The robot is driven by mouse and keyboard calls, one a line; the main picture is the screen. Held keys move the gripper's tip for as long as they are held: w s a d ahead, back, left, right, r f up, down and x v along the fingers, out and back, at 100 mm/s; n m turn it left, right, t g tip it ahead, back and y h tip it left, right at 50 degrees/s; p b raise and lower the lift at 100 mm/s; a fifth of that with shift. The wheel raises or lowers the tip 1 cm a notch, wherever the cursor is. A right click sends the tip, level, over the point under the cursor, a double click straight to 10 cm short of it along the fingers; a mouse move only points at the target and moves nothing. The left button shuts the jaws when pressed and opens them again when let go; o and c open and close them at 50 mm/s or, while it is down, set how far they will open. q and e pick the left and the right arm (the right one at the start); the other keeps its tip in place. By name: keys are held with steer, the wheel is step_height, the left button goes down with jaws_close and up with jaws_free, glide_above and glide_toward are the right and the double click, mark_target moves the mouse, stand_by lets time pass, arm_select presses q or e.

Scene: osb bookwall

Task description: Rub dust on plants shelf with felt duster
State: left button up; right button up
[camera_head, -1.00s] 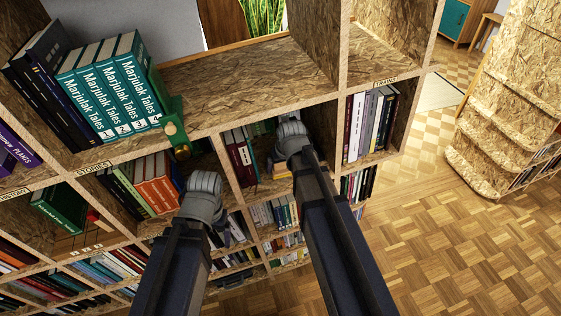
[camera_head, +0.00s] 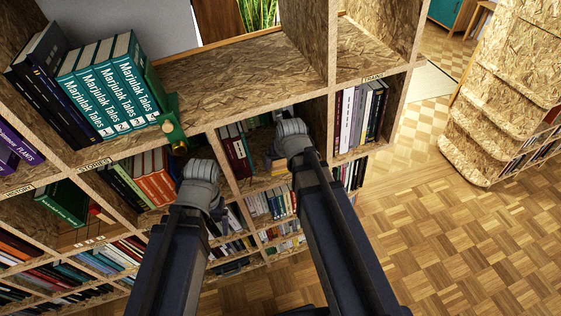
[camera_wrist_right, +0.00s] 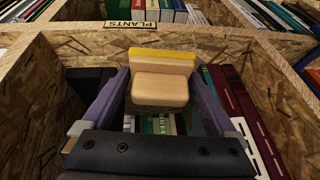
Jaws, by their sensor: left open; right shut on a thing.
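The felt duster (camera_wrist_right: 160,80) is a pale wooden block with a yellow strip along its top edge. My right gripper (camera_wrist_right: 160,90) is shut on it, with one finger at each side of the block. The plants shelf label (camera_wrist_right: 131,24) shows above the duster in the right wrist view. In the head view my right gripper (camera_head: 284,112) reaches into a cubby of the OSB bookwall and is mostly hidden by my arm. I cannot make out the dust. My left gripper (camera_head: 217,210) is largely hidden behind its wrist, in front of the lower shelves; it is open.
Dark red books (camera_wrist_right: 240,105) stand right of the duster, close to a finger. A trains label (camera_head: 373,79) marks the cubby to the right. Teal books (camera_head: 112,88) and a green and gold object (camera_head: 173,125) stand above my left arm. Parquet floor (camera_head: 450,240) is clear at right.

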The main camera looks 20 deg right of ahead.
steer(key=shift+r+p, duration=1.55)
steer(key=shift+r, duration=0.3)
